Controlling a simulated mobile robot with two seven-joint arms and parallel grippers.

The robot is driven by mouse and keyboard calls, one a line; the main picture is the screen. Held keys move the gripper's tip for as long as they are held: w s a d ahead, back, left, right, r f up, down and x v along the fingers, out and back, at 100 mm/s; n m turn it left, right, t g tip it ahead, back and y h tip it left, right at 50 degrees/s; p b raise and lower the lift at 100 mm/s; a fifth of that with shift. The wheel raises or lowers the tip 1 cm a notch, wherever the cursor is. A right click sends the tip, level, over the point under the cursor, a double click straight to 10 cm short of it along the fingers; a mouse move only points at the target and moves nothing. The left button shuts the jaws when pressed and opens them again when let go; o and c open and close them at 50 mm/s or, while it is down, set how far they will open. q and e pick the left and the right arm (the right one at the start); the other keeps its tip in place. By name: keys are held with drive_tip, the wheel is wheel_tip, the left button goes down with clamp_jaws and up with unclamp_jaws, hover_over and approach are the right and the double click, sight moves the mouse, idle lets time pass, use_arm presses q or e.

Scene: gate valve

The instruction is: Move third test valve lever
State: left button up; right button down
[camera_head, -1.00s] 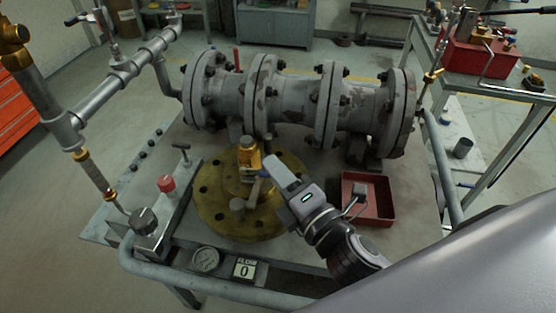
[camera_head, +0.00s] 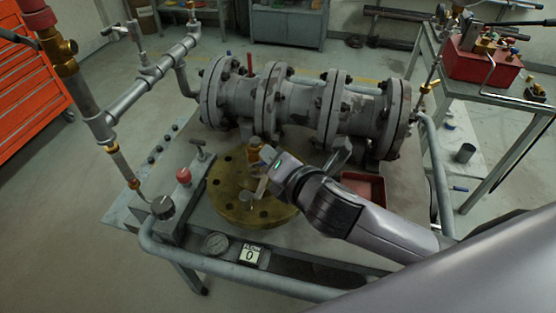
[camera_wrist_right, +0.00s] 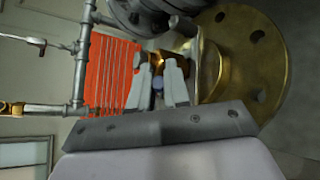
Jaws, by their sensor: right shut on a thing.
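A brass valve (camera_head: 254,150) stands on the round brass flange (camera_head: 225,203) on the bench. Its lever (camera_head: 262,186) is a pale narrow piece, partly hidden by my right gripper (camera_head: 265,162). In the right wrist view, the fingers of my right gripper (camera_wrist_right: 158,88) are close on either side of a small grey-blue piece (camera_wrist_right: 158,83), which looks like the lever's end. The brass valve body shows just beyond the fingertips, and the flange (camera_wrist_right: 262,60) lies to the right. My left gripper is not in view.
A large flanged pipe valve (camera_head: 300,105) lies behind the flange. A red tray (camera_head: 368,188) is beside my right arm. Upright pipes stand at the left.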

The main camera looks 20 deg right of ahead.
drive_tip(key=shift+w+a+r+n, duration=0.1)
drive_tip(key=shift+n, duration=0.2)
idle(0.4)
drive_tip(key=c, duration=1.1)
unclamp_jaws()
drive_tip(key=shift+v, duration=3.6)
drive_tip(key=shift+w+a+r, duration=0.1)
drive_tip(key=shift+r, duration=0.05)
